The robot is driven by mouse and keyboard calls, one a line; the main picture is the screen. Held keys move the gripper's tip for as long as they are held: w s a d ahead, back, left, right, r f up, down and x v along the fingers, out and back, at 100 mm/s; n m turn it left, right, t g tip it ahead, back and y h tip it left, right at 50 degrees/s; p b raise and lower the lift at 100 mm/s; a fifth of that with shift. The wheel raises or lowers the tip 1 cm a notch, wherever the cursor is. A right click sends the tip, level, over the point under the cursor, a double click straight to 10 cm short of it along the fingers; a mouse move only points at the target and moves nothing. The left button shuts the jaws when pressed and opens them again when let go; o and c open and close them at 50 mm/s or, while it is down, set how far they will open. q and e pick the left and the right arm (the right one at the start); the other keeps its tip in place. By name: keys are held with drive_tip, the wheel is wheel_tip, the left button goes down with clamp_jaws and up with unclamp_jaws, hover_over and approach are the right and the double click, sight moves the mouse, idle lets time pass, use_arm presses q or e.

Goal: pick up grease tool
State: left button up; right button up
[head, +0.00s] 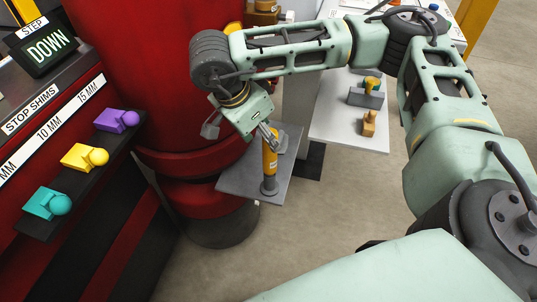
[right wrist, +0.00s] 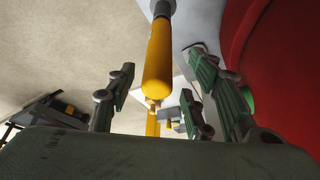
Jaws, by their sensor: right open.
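The grease tool (head: 269,155), a yellow cylinder with a grey lower end, stands upright on a small grey shelf (head: 235,181) beside the red press column. My right gripper (head: 268,133) is at the tool's upper part, coming from the upper left side. In the right wrist view the yellow tool (right wrist: 158,65) lies between the spread fingers of my right gripper (right wrist: 160,80), with gaps showing on both sides. The right gripper is open and holds nothing. My left gripper is not in view.
The red press column (head: 205,100) stands close to the shelf. Purple (head: 117,120), yellow (head: 84,157) and teal (head: 47,203) shims sit on a ledge at left. A pale table (head: 340,125) with small yellow and grey parts stands behind right. The floor at lower centre is clear.

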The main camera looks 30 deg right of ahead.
sight(270, 163)
drive_tip(key=x, duration=0.5)
drive_tip(key=shift+s, duration=0.25)
drive_tip(key=shift+c, duration=0.5)
clamp_jaws()
